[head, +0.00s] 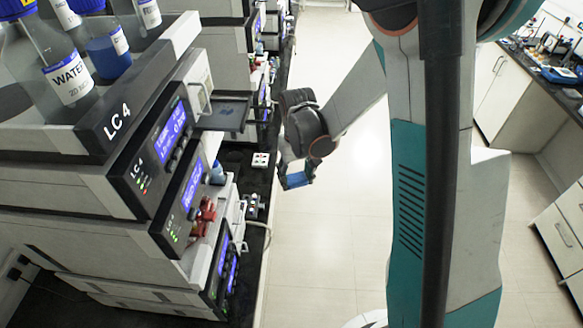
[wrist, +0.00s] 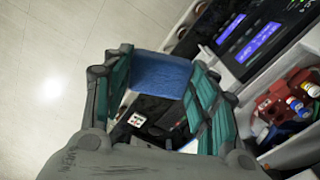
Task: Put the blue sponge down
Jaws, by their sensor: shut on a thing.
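The blue sponge (head: 297,180) is held in my gripper (head: 287,173), beside the stack of instruments in the head view. In the wrist view the sponge (wrist: 160,76) sits between the two green-padded fingers of my gripper (wrist: 160,72), which are shut on it. The sponge appears clear of any surface. In the head view it shows against the pale floor, just right of the dark bench edge. The fingers hide its sides.
The LC 4 instrument stack (head: 140,172) stands at left, with bottles on top and a dark tray (head: 224,112) jutting out. A dark bench strip (head: 257,190) holds a small white box (head: 261,160). Red fittings (head: 203,216) stick out. The floor (head: 325,235) is open.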

